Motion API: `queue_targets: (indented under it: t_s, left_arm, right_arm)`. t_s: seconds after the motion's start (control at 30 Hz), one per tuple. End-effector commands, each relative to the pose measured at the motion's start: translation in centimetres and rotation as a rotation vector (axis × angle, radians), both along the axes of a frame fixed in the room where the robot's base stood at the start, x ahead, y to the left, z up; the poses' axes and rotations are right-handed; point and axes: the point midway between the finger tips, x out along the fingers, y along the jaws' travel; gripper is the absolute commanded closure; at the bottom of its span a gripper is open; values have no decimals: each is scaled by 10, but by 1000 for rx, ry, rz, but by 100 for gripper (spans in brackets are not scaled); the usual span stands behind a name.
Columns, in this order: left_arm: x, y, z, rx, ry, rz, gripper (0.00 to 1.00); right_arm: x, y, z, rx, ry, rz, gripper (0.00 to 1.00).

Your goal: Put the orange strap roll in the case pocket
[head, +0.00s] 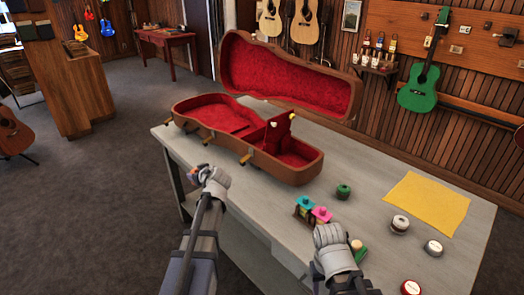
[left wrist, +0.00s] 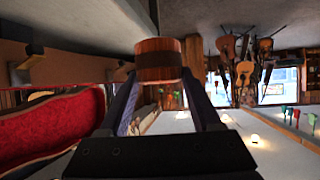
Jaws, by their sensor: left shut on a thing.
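The open ukulele case (head: 245,160) lies on the grey table with its lid (head: 290,75) up and red lining inside. The case pocket (head: 293,152) is the red compartment at its right end, with a red flap (head: 279,130) standing up beside it. My left gripper (head: 213,178) is at the table's left edge, left of and below the case in the head view. In the left wrist view, it is shut on the orange-brown strap roll (left wrist: 158,60), which sits between the fingertips. My right gripper (head: 330,238) is above the table's front; its fingers are not clear.
On the table (head: 352,205) are a dark green roll (head: 343,191), teal and pink items (head: 312,208), a yellow cloth (head: 427,200), round tins (head: 399,224) and a red-topped tin (head: 410,287). A strip of table between case and cloth is clear.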

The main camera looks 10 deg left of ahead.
Motion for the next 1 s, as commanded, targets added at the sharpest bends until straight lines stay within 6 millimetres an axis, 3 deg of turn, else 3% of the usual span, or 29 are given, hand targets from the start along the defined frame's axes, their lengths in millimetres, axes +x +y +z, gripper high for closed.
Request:
queue_targets:
  t_s: [0.17,0.43,0.77,1.0]
  left_arm:
    - [0,0,6,0,0,0,95]
    - [0,0,44,0,0,0,95]
    - [0,0,49,0,0,0,95]
    - [0,0,75,0,0,0,95]
  right_arm:
    - [0,0,5,0,0,0,50]
    - [0,0,44,0,0,0,50]
    - [0,0,49,0,0,0,50]
    - [0,0,75,0,0,-1,50]
